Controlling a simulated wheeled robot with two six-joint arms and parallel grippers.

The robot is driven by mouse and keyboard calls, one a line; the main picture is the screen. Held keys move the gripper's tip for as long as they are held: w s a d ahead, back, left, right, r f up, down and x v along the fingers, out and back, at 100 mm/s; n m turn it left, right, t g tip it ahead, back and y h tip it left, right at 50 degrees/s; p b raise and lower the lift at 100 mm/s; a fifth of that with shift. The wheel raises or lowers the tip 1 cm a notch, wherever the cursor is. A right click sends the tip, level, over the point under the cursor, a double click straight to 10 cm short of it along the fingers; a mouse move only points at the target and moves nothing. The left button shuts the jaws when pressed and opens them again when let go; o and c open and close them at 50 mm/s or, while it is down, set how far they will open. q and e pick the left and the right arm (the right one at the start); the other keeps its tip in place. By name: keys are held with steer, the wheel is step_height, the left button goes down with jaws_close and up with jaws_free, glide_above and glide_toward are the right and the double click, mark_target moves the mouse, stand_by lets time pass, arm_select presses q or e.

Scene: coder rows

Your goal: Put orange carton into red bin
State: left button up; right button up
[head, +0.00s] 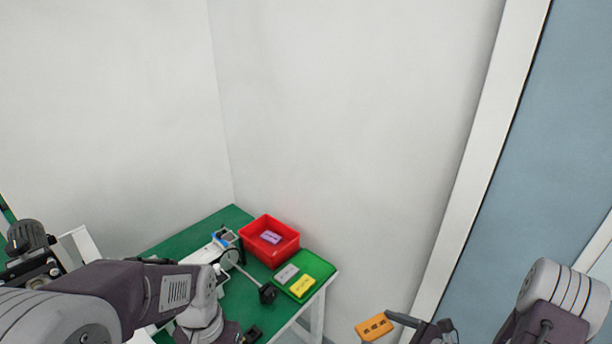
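The orange carton (375,327) is at the lower right, off the table's right side, with dark marks on its top. My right gripper (392,320) meets its right side and appears shut on it, holding it in the air; the far finger is hidden. The red bin (287,246) stands on the green table at the back, open at the top, with a purple carton (270,237) inside. My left arm reaches in from the left over the table. Its dark gripper (252,334) shows only partly at the bottom edge, and its opening is unclear.
A green tray (320,269) beside the bin holds a grey carton (286,274) and a yellow carton (302,285). A white and blue device (226,238) stands left of the bin, near a rod with a black end (267,293). Walls close in behind the table (222,219).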

steer(key=shift+s+a+n+g+y, duration=0.3)
steer(key=shift+s+n+g+y, duration=0.1)
steer(key=shift+s+n, duration=0.25)
steer(key=shift+s+a, duration=0.1)
steer(key=shift+s, duration=0.05)
steer(key=shift+f+g, duration=0.1)
steer(key=shift+g, duration=0.2)
arm_select(q)
step_height(320, 180, down, 3)
steer(key=shift+r+n+t, duration=0.1)
steer(key=shift+n+t, duration=0.7)
steer(key=shift+n, duration=0.2)
steer(key=shift+a, duration=0.1)
arm_select(e)
steer(key=a+r+n+g+y, duration=0.1)
steer(key=a+r+n+g, duration=0.1)
steer(key=a+g, duration=0.1)
steer(key=a+r+n+g, duration=0.2)
steer(key=a+n, duration=0.1)
steer(key=a, duration=0.3)
steer(key=a+r+n+g+y, duration=0.1)
steer(key=a+n+g, duration=0.2)
steer(key=a, duration=0.1)
steer(key=shift+a+r+g+y, duration=0.3)
steer(key=shift+a+r, duration=0.05)
steer(key=shift+r, duration=0.05)
arm_select(q)
steer(key=shift+o, duration=0.2)
